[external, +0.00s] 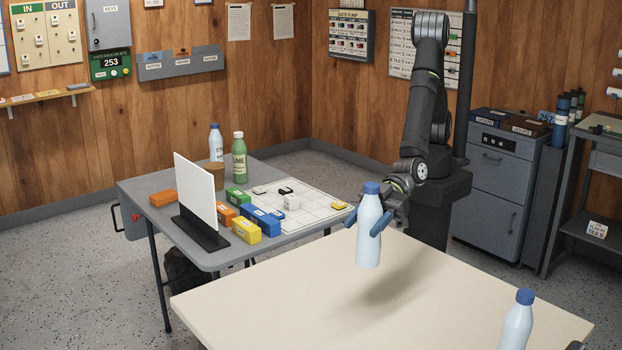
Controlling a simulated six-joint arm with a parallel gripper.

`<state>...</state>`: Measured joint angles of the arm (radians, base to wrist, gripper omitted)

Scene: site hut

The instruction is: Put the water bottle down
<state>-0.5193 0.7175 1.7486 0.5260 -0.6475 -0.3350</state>
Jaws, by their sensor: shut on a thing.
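My gripper (371,222) has its blue fingertips around the upper body of a pale blue water bottle (369,248) with a dark blue cap. The gripper is shut on it and holds it upright over the back part of the cream table (300,293). A dark shadow lies on the table to the right of the bottle. Whether the bottle's base touches the table I cannot tell for sure; it looks raised. A second pale bottle with a blue cap (517,325) stands at the front right of the cream table, cut off by the picture's lower edge.
The middle of the cream table is clear. A grey table (146,187) to the left carries a white upright panel (195,189), several coloured blocks, a gridded sheet (312,208), a green bottle (239,160) and a white bottle (216,143). A grey cabinet (492,190) stands behind right.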

